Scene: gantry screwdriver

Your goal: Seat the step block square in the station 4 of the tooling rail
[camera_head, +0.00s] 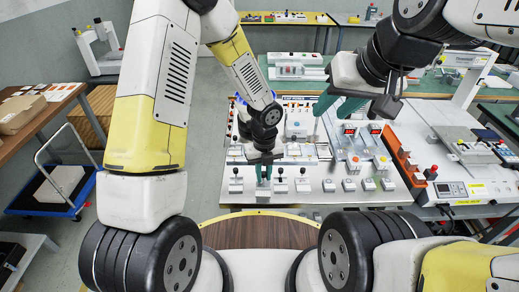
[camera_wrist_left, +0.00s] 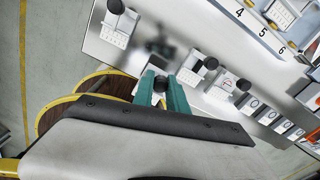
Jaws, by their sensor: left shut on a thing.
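My left gripper (camera_head: 264,174) is low over the front row of levers on the white panel. In the left wrist view its teal fingers (camera_wrist_left: 163,84) are shut around a small dark, knob-like piece (camera_wrist_left: 160,85); whether this is a lever's knob is hard to tell. The tooling rail (camera_wrist_left: 254,24) shows the numbers 4, 5 and 6 at the upper right, away from the fingers. The rail also shows in the head view (camera_head: 298,104). My right gripper (camera_head: 334,105) hangs over the panel's back with its teal fingers apart. I cannot pick out the step block.
Black-knobbed levers (camera_head: 236,175) (camera_head: 303,174) stand on both sides of my left gripper. A blue cart (camera_head: 58,195) stands on the floor at left.

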